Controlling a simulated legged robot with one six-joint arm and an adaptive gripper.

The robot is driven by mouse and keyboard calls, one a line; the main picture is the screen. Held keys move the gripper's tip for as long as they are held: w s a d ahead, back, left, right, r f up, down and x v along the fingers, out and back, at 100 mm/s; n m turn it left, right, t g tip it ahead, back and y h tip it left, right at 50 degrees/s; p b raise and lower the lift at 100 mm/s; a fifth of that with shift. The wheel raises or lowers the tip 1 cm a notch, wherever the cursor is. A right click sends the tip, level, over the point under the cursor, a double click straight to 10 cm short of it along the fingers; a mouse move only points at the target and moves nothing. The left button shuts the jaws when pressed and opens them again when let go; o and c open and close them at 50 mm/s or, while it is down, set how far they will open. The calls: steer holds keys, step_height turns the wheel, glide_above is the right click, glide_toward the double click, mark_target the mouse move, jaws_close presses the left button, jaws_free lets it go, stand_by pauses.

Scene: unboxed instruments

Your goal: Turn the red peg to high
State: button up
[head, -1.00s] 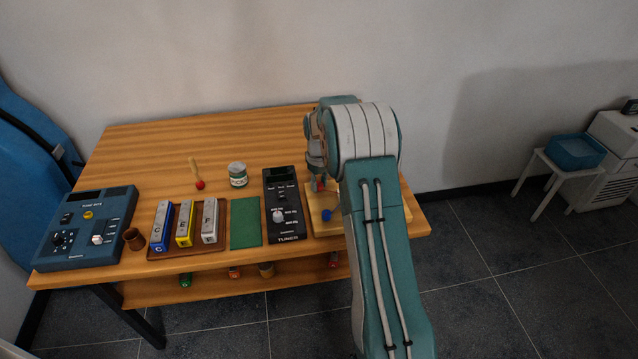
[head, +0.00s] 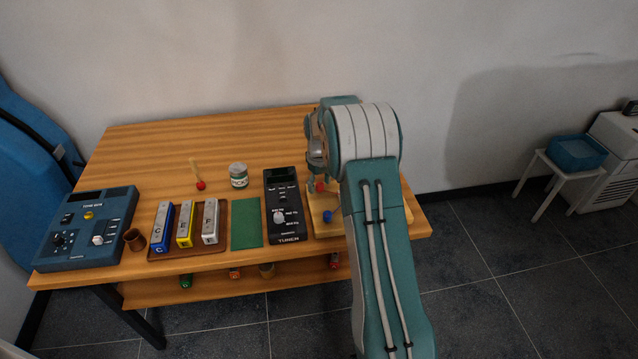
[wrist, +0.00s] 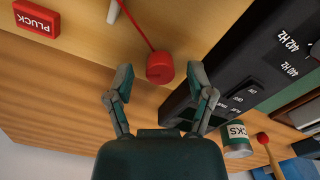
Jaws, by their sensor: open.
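The red peg (wrist: 160,68) stands on the light wooden board (wrist: 205,30) in the wrist view, with a red string running from it. It also shows in the head view (head: 320,186), partly hidden by my arm. My gripper (wrist: 160,80) is open, its fingers on either side of the peg, with gaps left and right; I cannot tell whether the fingertips reach down around it. A red PLUCK block (wrist: 36,18) lies at the upper left of the wrist view. A blue peg (head: 327,216) is near the board's front. No high marking is readable.
The black tuner (head: 285,205) stands close beside the board, near the right finger in the wrist view. The back left of the table (head: 150,150) is clear.

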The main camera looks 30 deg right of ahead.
mark_target(319, 184)
step_height(319, 184, up, 12)
stand_by(0.4)
steer(key=shift+f, duration=0.1)
steer(key=s+a+r+m+t, duration=0.1)
steer(key=s+a+r, duration=0.4)
steer(key=s+r, duration=0.2)
steer(key=s+a+r+t, duration=0.2)
steer(key=s+a+r, duration=0.4)
steer(key=s+r, duration=0.15)
steer(key=s+a+f+m+t, duration=0.1)
steer(key=s+a, duration=0.2)
steer(key=s, duration=0.7)
steer(key=s+a+f+t, duration=0.1)
steer(key=s+a, duration=0.2)
steer(key=s, duration=0.7)
steer(key=shift+m+t, duration=0.3)
steer(key=shift+m, duration=0.1)
